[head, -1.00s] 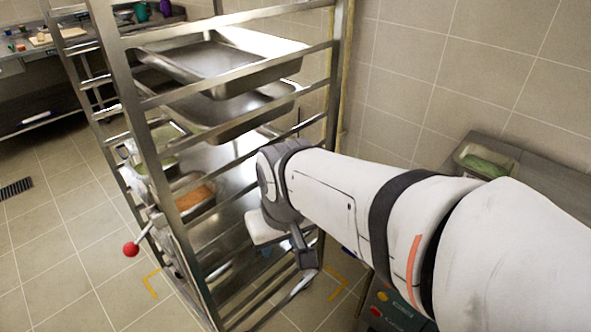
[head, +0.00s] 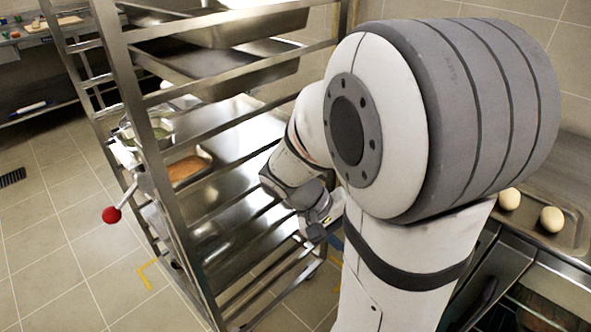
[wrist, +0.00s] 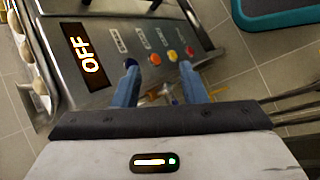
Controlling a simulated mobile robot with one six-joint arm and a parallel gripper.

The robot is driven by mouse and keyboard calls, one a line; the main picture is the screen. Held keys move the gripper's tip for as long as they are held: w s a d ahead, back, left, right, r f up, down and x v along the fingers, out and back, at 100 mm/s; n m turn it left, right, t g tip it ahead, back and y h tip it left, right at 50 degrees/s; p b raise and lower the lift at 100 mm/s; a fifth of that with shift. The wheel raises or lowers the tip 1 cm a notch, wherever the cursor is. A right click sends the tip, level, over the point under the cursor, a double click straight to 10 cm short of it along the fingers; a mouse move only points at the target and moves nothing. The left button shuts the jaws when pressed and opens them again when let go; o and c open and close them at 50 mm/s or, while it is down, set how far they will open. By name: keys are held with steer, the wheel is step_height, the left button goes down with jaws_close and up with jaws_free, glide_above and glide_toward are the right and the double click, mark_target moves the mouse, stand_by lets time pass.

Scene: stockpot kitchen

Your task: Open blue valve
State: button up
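My gripper (wrist: 158,66) is open in the wrist view, its two blue fingers apart with no object clearly held. A control panel (wrist: 72,22) with a lit OFF display (wrist: 88,62) lies just beyond the fingertips. Its front has a small dark blue knob (wrist: 155,59), an orange-yellow one (wrist: 172,55) and a red one (wrist: 189,51). A small brass-coloured piece (wrist: 165,94) shows between the fingers, partly hidden. I cannot tell for sure which part is the blue valve. In the head view my arm hides most of the panel, and my gripper (head: 318,228) is low beside the rack.
A tall metal rack (head: 150,120) with trays stands left of my arm. A lever with a red ball (head: 111,215) sticks out at its left. A tray (head: 572,235) with two round pale items is at right. Tiled floor (head: 60,270) is clear at left.

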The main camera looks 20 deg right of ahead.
steer(key=w+d+f+n+t+h+b, duration=0.1)
steer(key=w+d+f+h+b, duration=0.3)
steer(key=f, duration=0.4)
steer(key=w+d+f+t+h+b, duration=0.2)
steer(key=w+f+h+b, duration=0.3)
steer(key=f+b, duration=0.15)
steer(key=w+d+f+n+t+h+b, duration=0.1)
steer(key=w+d+f+h+b, duration=0.3)
steer(key=f, duration=0.4)
steer(key=d+r+b, duration=0.1)
steer(key=d+b, duration=0.1)
steer(key=d, duration=0.4)
steer(key=shift+w+d+r+t, duration=0.2)
steer(key=shift+w+d+t, duration=0.1)
steer(key=shift+w+d, duration=0.1)
jaws_close()
